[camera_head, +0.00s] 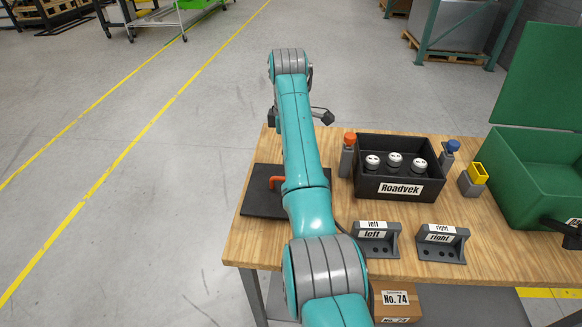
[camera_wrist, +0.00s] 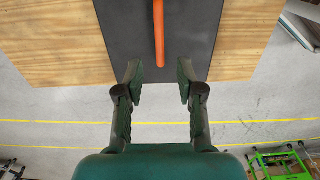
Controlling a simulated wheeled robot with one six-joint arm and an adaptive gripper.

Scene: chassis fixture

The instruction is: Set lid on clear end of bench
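The lid is a flat black plate (camera_head: 262,203) with an orange handle (camera_head: 276,181). It lies on the left end of the wooden bench (camera_head: 235,245), partly hidden by my arm in the head view. The lid also shows in the wrist view (camera_wrist: 193,35), with its handle (camera_wrist: 159,38) standing lengthwise along its middle. My gripper (camera_wrist: 160,74) is open and empty. Its fingertips show over the near edge of the lid, apart from the handle. In the head view my arm hides most of the gripper.
An open black box marked Roadvek (camera_head: 400,188) holds three white-topped cylinders. Grey left (camera_head: 376,240) and right (camera_head: 441,243) brackets stand in front. An orange-topped post (camera_head: 347,158), a blue-topped post (camera_head: 448,155), a yellow block holder (camera_head: 473,180) and a green case (camera_head: 540,165) are nearby.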

